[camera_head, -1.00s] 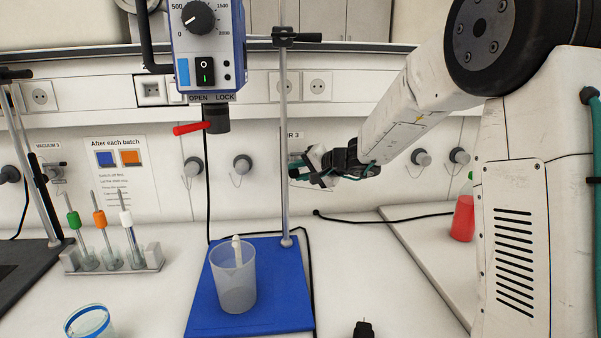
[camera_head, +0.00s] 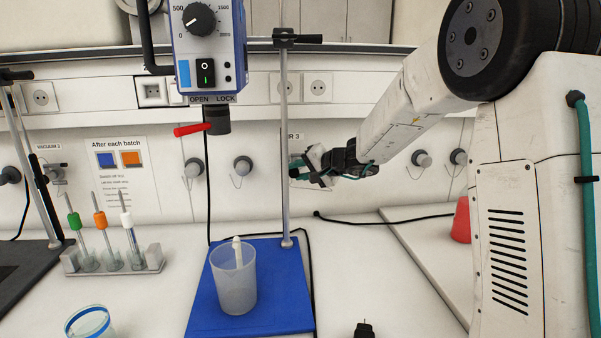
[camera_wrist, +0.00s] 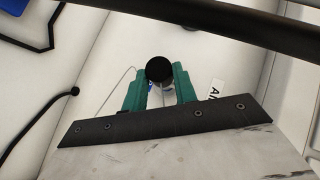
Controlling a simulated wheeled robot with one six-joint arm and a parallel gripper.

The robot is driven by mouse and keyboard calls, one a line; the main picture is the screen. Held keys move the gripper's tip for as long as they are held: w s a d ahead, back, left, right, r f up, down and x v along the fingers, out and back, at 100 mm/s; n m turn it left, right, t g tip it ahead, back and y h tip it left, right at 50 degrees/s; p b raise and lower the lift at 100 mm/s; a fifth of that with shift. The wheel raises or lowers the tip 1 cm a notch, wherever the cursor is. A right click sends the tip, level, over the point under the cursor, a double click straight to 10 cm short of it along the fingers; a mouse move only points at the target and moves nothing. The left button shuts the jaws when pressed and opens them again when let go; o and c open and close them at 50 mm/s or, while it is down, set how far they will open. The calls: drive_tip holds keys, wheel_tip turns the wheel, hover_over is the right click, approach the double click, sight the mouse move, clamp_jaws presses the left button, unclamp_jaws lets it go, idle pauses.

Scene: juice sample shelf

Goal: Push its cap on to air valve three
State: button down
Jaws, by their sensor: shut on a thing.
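My gripper (camera_head: 314,174) is at the back wall, just right of the stand rod, beside a partly hidden label ending in "R 3" (camera_head: 297,136). In the wrist view, the teal fingers (camera_wrist: 160,82) are shut on a round black cap (camera_wrist: 159,69), with a thin cord hanging beside it. A small blue and white part shows just below the cap. Air valve three is mostly hidden behind the gripper and rod, so I cannot tell whether the cap is seated on it.
The stand rod (camera_head: 285,150) rises close left of my gripper from a blue base (camera_head: 270,315) bearing a beaker (camera_head: 235,290). Other capped wall fittings (camera_head: 243,166) flank this spot. A rack (camera_head: 125,267) stands left; a red bottle (camera_head: 461,222) is right.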

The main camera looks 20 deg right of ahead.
drive_tip(key=shift+w, duration=0.1)
drive_tip(key=c, duration=1)
unclamp_jaws()
drive_tip(key=shift+c, duration=0.2)
drive_tip(key=v, duration=0.8)
drive_tip(key=s+a+f+n+g, duration=0.1)
drive_tip(key=s+a+f+g, duration=0.15)
drive_tip(key=s, duration=0.45)
drive_tip(key=s+a+f+n+g, duration=0.1)
drive_tip(key=s+a+g, duration=0.15)
drive_tip(key=s, duration=0.55)
drive_tip(key=s+a+f+n+g, duration=0.1)
drive_tip(key=s+a+f+g, duration=0.1)
drive_tip(key=s+g, duration=0.35)
drive_tip(key=s+d+n+h, duration=0.2)
drive_tip(key=s+h, duration=0.1)
drive_tip(key=s, duration=0.8)
drive_tip(key=s+d+r+n+h, duration=0.1)
drive_tip(key=s+h, duration=0.3)
drive_tip(key=s, duration=0.8)
drive_tip(key=shift+d+n+t, duration=0.35)
drive_tip(key=shift+d+n, duration=0.15)
